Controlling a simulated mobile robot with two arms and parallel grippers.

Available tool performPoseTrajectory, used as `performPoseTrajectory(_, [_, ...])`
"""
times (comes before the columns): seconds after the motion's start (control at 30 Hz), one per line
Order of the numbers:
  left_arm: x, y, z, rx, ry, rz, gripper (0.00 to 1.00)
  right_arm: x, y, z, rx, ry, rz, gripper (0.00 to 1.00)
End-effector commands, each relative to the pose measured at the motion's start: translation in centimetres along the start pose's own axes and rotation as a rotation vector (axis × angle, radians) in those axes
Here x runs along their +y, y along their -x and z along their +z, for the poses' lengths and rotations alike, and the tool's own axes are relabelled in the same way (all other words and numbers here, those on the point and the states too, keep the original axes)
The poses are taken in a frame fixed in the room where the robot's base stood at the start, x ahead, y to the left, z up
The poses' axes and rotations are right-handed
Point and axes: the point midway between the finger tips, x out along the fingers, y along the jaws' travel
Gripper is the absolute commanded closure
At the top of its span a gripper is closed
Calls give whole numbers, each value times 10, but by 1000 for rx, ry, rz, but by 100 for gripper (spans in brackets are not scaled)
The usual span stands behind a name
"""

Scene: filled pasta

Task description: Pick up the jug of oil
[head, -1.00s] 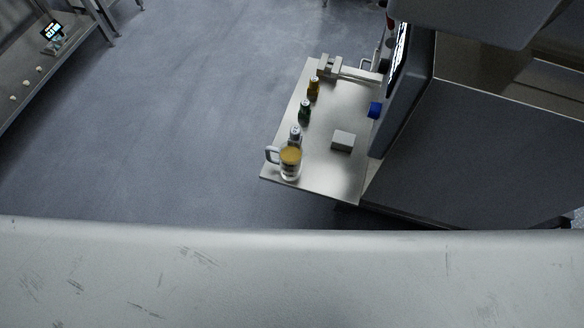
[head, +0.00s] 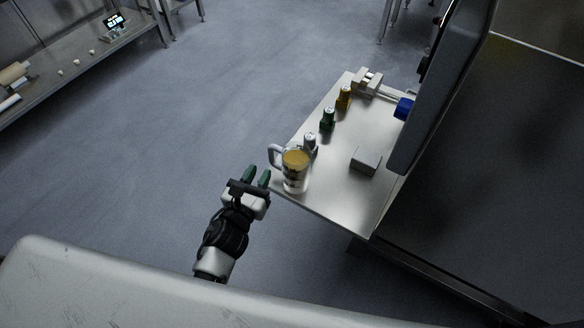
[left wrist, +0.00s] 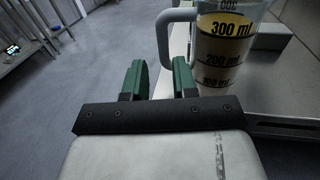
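The jug of oil (head: 295,172) is a clear measuring jug with yellow oil in it. My left gripper (head: 257,175) is just left of the jug. Its green fingers (left wrist: 158,80) are apart with nothing between them, and no contact with the handle is clear. My right gripper is not in view.
The steel shelf (head: 335,196) also holds small bottles with a grey (head: 310,140), a green (head: 327,118) and a yellow (head: 344,97) look, plus a grey box (head: 366,159). A large dark machine (head: 490,170) stands to the right. The floor on the left is clear.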

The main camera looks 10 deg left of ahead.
Motion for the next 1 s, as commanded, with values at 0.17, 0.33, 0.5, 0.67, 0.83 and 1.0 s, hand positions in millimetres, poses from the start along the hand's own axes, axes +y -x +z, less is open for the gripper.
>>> performPoseTrajectory(0.17, [0, -17, 0, 2, 3, 0, 73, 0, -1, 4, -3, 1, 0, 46])
performPoseTrajectory(0.33, [-2, -36, 4, -1, 4, -1, 73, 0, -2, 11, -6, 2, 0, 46])
performPoseTrajectory(0.5, [-4, -61, 3, 1, 5, 0, 73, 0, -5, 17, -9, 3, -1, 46])
performPoseTrajectory(0.67, [-4, -69, 2, 3, 5, 0, 73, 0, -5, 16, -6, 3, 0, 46])
performPoseTrajectory(0.83, [-4, -69, 2, 3, 5, 0, 73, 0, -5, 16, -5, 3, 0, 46])
performPoseTrajectory(1.0, [-4, -69, 2, 3, 5, 0, 97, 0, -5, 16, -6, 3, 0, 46])
